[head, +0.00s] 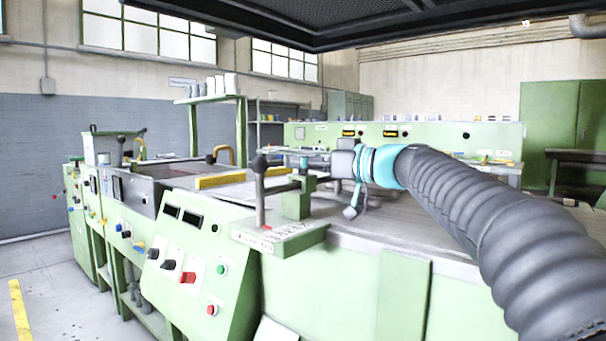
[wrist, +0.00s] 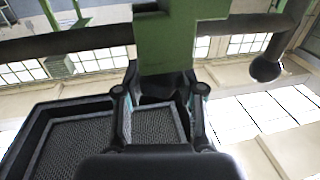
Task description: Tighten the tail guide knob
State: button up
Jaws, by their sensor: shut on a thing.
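The tail guide is a green block (head: 297,203) on a bar above the machine bed. It fills the upper middle of the wrist view (wrist: 180,38), close to me. My gripper (wrist: 160,98) has its two fingers on either side of a dark knob (wrist: 165,85) at the narrow end of the block. The fingers are shut on this knob, which they largely hide. In the head view my arm comes in from the right and ends just right of the guide; the finger contact is too small to make out there.
A lever with a dark ball (head: 260,164) stands just left of the guide; its ball also shows in the wrist view (wrist: 265,70). A control panel with buttons (head: 190,265) is at the front. A dark hood (head: 320,18) hangs overhead.

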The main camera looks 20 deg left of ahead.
jog(key=t+b, duration=0.1)
jog(key=m+t+b, duration=0.1)
jog(key=b, duration=0.1)
jog(key=shift+f+h, duration=0.25)
jog(key=shift+h, duration=0.15)
jog(key=shift+r+m+t, duration=0.2)
jog(key=shift+m+t, duration=0.3)
jog(key=o, duration=1.2)
jog(key=shift+c, duration=0.2)
jog(key=v, duration=1.2)
jog(key=shift+r, duration=0.15)
jog(key=shift+s+a, duration=0.1)
jog(key=shift+s, duration=0.05)
